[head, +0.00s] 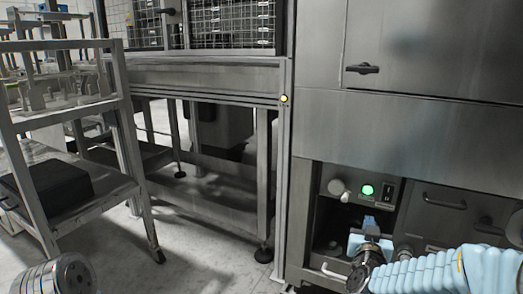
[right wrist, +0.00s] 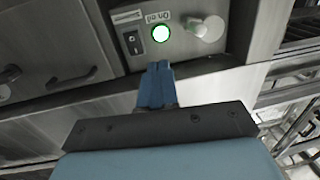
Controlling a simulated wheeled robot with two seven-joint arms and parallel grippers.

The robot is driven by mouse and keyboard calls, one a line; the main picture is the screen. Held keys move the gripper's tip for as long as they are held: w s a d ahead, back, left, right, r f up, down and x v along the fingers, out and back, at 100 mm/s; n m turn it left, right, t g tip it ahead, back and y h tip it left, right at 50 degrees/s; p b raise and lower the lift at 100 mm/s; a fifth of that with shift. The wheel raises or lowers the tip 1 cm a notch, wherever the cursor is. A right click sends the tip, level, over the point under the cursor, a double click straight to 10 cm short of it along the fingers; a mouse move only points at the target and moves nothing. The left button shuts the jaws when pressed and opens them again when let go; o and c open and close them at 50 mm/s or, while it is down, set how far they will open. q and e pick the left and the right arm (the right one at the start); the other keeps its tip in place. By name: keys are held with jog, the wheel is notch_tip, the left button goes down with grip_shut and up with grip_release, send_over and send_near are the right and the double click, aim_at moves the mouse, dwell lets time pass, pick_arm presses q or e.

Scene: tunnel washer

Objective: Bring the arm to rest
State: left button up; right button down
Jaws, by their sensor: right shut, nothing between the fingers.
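My right gripper (head: 370,226) reaches in from the lower right of the head view, just below the washer's lower control panel. Its blue fingers are together and hold nothing; they also show in the right wrist view (right wrist: 157,84). They point toward a lit green button (head: 368,190), which glows green in the right wrist view (right wrist: 160,33) too. The fingertips appear apart from the button, a little below it. A dark rocker switch (head: 388,192) and a pale knob (head: 338,187) flank the button. A rounded part of my left arm shows at the lower left; its gripper is not visible.
The steel washer cabinet (head: 420,130) fills the right side, with a door handle (head: 361,69) above and a drawer handle (head: 444,201) beside my right gripper. A metal rack cart (head: 100,190) with a black box (head: 50,190) stands left. Floor shows between them.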

jog(key=s+a+f+n+g+y+p, duration=0.1)
jog(key=a+f+g+y+p, duration=0.15)
jog(key=f, duration=0.35)
jog(key=s+a+f+n+g+y+p, duration=0.1)
jog(key=a+f+y, duration=0.1)
jog(key=a+f, duration=0.35)
jog(key=s+a+f+n+g+y+p, duration=0.1)
jog(key=s+a+f+g+y, duration=0.15)
jog(key=f, duration=0.45)
jog(key=s+a+f+g+y+p, duration=0.1)
jog(key=s+a+f+g, duration=0.2)
jog(key=s, duration=0.3)
jog(key=s+a+f+g+y+p, duration=0.2)
jog(key=s+a+f+g, duration=0.1)
jog(key=s+f, duration=0.3)
jog(key=s+a+f+g+y+p, duration=0.1)
jog(key=s+a+f+g, duration=0.2)
jog(key=s, duration=0.5)
jog(key=shift+s+a+f+g+y+p, duration=0.25)
jog(key=shift+f+g+y+p, duration=0.1)
jog(key=shift+f, duration=0.4)
